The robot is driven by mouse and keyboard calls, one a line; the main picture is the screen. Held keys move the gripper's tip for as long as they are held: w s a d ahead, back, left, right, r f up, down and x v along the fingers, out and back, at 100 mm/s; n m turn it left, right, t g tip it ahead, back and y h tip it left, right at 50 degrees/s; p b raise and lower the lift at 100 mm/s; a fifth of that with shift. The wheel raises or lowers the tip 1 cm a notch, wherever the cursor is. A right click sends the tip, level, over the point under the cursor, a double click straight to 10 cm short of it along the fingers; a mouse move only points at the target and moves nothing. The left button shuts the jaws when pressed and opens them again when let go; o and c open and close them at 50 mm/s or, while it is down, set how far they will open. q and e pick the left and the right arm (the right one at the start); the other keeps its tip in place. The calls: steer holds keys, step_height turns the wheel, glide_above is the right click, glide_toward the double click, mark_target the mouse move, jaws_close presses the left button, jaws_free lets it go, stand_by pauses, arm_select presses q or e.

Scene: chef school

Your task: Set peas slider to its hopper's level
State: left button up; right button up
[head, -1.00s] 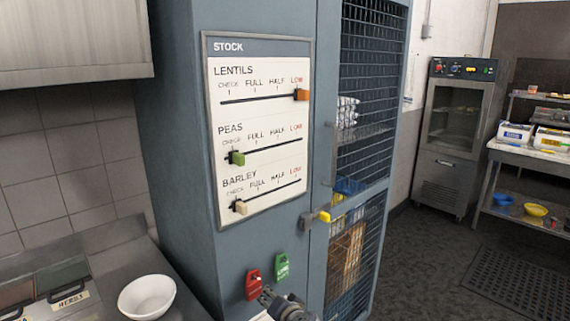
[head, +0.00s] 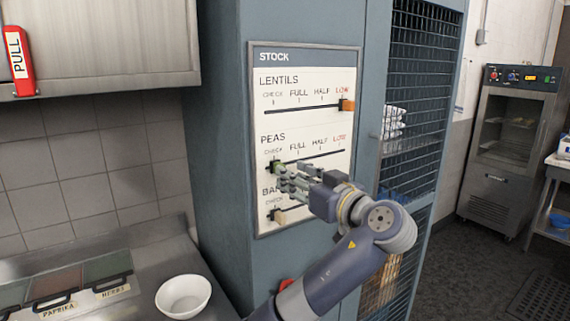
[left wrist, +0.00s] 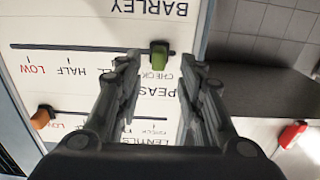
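The peas slider is a green knob (head: 277,167) at the CHECK end, far left, of the PEAS track on the white STOCK panel (head: 300,234). In the left wrist view, where the panel appears upside down, the green knob (left wrist: 158,55) sits between the fingertips. My left gripper (head: 281,178) is at the panel with its fingers pointing at the knob, partly hiding it and the BARLEY label. In the left wrist view the fingers are apart, with gaps to the knob on both sides. My right gripper is not in view. No peas hopper can be made out.
The orange lentils slider (head: 347,105) is at LOW. The cream barley slider (head: 278,216) is at the left, below my fingers. A mesh cabinet door (head: 415,100) is right of the panel. A white bowl (head: 183,297) stands on the counter at lower left.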

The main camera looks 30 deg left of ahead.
arm_select(q)
steer(key=p+x, duration=0.1)
steer(key=x, duration=0.3)
steer(key=shift+w+a, duration=0.25)
steer(key=shift+a, duration=0.1)
jaws_close()
